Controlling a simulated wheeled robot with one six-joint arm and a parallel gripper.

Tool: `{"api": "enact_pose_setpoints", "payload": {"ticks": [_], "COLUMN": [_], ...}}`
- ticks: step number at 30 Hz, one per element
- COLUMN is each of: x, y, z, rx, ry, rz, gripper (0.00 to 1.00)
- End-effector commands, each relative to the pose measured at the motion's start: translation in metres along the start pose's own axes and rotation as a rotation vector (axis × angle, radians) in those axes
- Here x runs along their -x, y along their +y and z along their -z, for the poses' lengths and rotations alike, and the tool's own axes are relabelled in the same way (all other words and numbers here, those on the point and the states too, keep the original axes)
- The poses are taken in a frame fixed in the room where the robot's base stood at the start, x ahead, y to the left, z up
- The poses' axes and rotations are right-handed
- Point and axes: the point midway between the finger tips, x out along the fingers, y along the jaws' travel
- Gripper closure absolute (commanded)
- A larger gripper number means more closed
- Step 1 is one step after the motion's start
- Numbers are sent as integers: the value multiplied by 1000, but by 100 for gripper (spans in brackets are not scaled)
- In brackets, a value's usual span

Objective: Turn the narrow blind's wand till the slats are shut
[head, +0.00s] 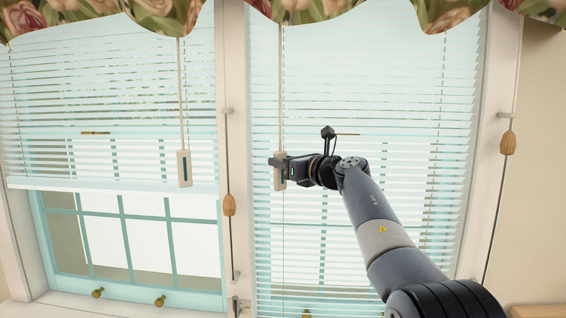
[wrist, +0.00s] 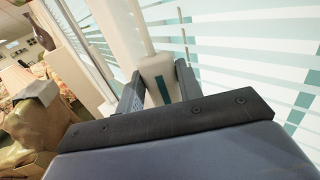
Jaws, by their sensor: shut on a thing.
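The right-hand blind (head: 380,90) hangs lowered over its window; its slats are tilted partly open, with window bars showing through the gaps. A cream cord or wand (head: 281,100) runs down its left side to a cream slotted handle (head: 280,184). My gripper (head: 278,165) comes from the right and is shut on this handle. In the wrist view the handle (wrist: 157,68) stands between the two fingers, its teal slot facing me. The fingers hide part of it in the head view.
A wider blind (head: 90,100) at left is partly raised, with a similar cream handle (head: 184,169). Wooden knobs on thin rods hang by the window frames, one left (head: 229,205) and one right (head: 508,143). A floral valance (head: 165,15) crosses the top.

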Motion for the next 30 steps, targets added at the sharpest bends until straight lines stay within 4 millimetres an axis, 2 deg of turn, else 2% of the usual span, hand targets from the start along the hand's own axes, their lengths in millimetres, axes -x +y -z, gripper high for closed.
{"api": "enact_pose_setpoints", "payload": {"ticks": [6, 15, 30], "x": [-1, -2, -1], "y": [-6, -7, -7], "z": [-2, 0, 4], "rx": [-5, -4, -2], "ry": [9, 9, 6], "rz": [-171, -331, -415], "gripper": [88, 88, 88]}}
